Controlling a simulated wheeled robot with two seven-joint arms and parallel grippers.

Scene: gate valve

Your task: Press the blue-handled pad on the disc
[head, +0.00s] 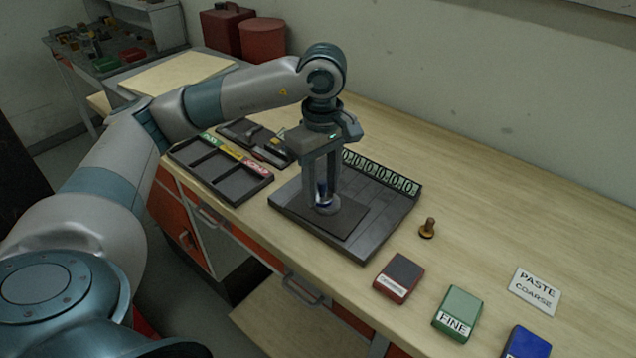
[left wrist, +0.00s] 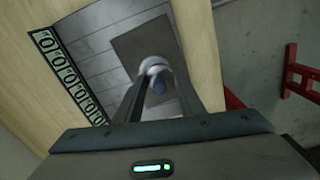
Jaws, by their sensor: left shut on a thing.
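My left gripper (head: 324,200) points straight down over the dark square mat (head: 352,222) on the slatted grey board (head: 375,230). A pale round piece (head: 328,208) sits at the fingertips, at or just above the mat. My right gripper is not in view.
A row of round-marked tiles (head: 380,172) edges the board's back. A compartment tray (head: 222,170) with coloured labels lies left. A small brown knob-topped piece (head: 428,229), red (head: 400,275), green "FINE" (head: 458,310) and blue (head: 527,343) blocks and a "PASTE COARSE" card (head: 535,290) lie right.

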